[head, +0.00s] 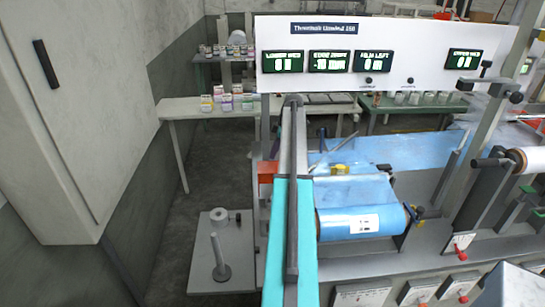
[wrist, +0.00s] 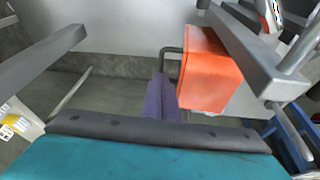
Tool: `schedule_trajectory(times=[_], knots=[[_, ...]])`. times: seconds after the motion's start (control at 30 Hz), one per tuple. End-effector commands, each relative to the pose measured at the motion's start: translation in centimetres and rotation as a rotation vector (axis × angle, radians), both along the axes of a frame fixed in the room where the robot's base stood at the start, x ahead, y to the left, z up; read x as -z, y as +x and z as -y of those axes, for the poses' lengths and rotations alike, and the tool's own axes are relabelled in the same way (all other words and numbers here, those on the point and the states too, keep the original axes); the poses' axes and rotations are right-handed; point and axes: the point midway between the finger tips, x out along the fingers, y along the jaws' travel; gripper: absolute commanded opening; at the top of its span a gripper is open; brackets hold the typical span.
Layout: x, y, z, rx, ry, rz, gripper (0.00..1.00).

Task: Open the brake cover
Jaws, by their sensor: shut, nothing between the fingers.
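The brake cover appears to be the orange box in the wrist view (wrist: 206,72). It is on the machine frame, with a dark bent bar, perhaps its handle, at its left side. In the head view an orange-red part (head: 267,172) shows just left of my teal arm, partly hidden by it. My gripper (wrist: 162,101) appears as the purple narrow fingers beyond the dark edge of my teal link in the wrist view. It is shut and empty, left of the orange box; whether it touches is unclear.
A blue film roll (head: 362,222) lies on the machine right of my arm. A display panel (head: 385,58) stands behind. A grey cabinet (head: 75,110) is at left. A low grey platform (head: 222,270) holds an upright post. Floor shows between cabinet and machine.

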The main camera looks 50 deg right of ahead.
Motion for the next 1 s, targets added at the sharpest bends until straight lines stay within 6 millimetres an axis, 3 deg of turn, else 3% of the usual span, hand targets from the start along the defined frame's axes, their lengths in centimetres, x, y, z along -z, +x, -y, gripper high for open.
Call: schedule_trajectory(times=[0.2,0.4,1.0], knots=[[-3.6,-0.3,0.5,-0.003,-0.001,0.000,0.00],[-5.4,-0.5,0.6,-0.007,0.001,0.000,0.00],[-6.0,-0.4,0.5,-0.010,0.001,0.000,0.00]])
